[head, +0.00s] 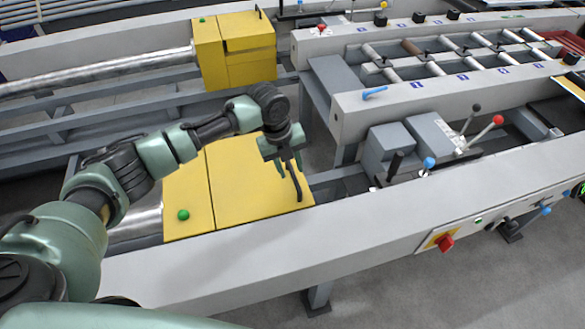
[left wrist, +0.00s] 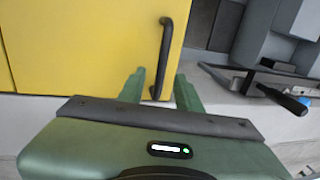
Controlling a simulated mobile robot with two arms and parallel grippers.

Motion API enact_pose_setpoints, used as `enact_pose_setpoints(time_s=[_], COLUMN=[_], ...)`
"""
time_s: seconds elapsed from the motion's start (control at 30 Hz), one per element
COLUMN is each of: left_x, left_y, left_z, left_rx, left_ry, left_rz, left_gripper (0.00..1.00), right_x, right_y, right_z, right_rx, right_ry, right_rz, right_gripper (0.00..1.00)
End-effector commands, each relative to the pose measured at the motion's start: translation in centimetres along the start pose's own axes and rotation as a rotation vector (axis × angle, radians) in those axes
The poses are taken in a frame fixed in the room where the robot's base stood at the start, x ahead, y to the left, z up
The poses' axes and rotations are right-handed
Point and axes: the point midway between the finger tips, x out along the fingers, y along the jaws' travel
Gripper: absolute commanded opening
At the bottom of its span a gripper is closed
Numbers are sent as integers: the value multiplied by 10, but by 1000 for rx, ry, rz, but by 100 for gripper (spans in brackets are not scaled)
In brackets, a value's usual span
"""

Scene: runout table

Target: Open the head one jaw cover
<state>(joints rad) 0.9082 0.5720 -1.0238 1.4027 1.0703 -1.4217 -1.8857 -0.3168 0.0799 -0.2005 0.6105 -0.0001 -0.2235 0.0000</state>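The near yellow jaw cover (head: 250,190) lies shut and flat in the machine, with a green knob (head: 183,215) at its left. A black bar handle (head: 297,188) runs along its right edge. The cover (left wrist: 85,45) and handle (left wrist: 165,55) also show in the left wrist view. My left gripper (head: 287,170) is over the handle end of the cover. In the left wrist view its fingers (left wrist: 160,85) are apart, with the near end of the handle showing between them. Contact with the handle cannot be told. My right gripper is out of view.
A second yellow cover (head: 235,50) stands farther back. Right of the near cover are grey blocks (head: 390,145) and levers with a blue knob (head: 429,163) and a red knob (head: 497,120). A long pale rail (head: 380,220) runs along the front.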

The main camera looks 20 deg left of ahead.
Motion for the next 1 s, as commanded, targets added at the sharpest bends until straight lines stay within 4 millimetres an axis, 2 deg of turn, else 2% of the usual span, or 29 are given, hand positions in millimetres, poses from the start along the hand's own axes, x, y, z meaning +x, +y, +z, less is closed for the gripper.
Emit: enact_pose_setpoints(time_s=[0.1, 0.2, 0.37, 0.5, 0.53, 0.63, 1.0], left_x=[15, 22, 26, 26, 26, 26, 26], left_y=[0, 0, 0, 0, 0, 0, 0], left_z=[-1, 0, 0, 0, 0, 0, 0], left_rx=[-1, -1, -1, -1, -1, -1, -1], left_ry=[3, 1, 0, 0, 0, 0, 0], left_rz=[1, 0, 1, 0, 0, 0, 1], left_gripper=[34, 34, 34, 34, 29, 1, 0], right_x=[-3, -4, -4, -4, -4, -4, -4], right_y=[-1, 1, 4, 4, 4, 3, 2], right_z=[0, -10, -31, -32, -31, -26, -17], right_rx=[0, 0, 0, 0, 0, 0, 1], right_ry=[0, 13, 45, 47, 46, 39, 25], right_rz=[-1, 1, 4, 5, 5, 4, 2], right_gripper=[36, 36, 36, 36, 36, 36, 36])
